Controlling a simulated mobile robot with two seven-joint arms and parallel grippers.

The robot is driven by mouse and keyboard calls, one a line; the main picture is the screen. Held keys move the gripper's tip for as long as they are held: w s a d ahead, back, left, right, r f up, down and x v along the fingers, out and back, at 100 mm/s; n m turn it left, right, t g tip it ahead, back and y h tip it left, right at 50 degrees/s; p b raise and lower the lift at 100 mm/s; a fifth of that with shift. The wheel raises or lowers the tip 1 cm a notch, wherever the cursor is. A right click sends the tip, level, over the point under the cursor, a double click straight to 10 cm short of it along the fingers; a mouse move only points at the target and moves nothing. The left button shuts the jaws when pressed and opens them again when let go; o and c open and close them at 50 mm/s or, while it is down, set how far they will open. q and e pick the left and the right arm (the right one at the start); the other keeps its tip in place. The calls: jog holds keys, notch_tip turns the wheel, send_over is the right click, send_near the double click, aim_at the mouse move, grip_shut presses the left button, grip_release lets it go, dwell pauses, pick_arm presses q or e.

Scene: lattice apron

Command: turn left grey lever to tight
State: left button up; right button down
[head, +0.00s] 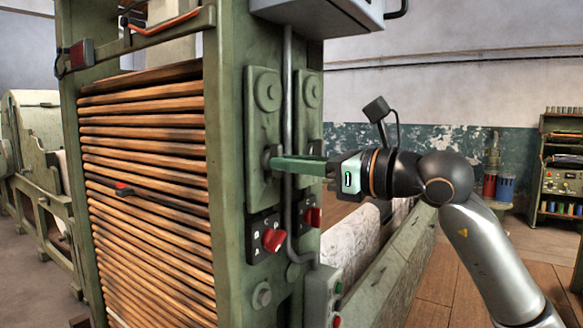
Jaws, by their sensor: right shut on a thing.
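The green machine post carries two upright plates side by side, the left plate (262,125) and the right plate (312,105). A small part of the left grey lever (267,157) shows low on the left plate, at the tips of my right gripper. My right gripper (277,163) reaches in from the right with its long green fingers level, and is shut on this lever. The fingers hide most of the lever, so its angle and any tight mark cannot be read. They also cover the lower part of the right plate. My left gripper is not in view.
Two red knobs (273,240) sit below the plates. A grey vertical pipe (288,110) runs between the plates. A grey box (322,15) overhangs above. Wooden slats (150,160) fill the frame at left. A shelf rack (560,165) stands far right.

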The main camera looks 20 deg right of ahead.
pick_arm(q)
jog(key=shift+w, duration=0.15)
pick_arm(e)
jog(key=shift+m, duration=0.7)
jog(key=c, duration=1.1)
grip_release()
jog(key=shift+c, duration=0.2)
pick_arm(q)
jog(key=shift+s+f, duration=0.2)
pick_arm(e)
jog(key=shift+o, duration=1.4)
pick_arm(q)
jog(key=b, duration=0.1)
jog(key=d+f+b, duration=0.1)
jog(key=b, duration=0.1)
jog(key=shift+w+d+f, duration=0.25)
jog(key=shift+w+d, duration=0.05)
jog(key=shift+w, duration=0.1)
pick_arm(e)
jog(key=v, duration=1.2)
jog(key=shift+s+d, duration=0.2)
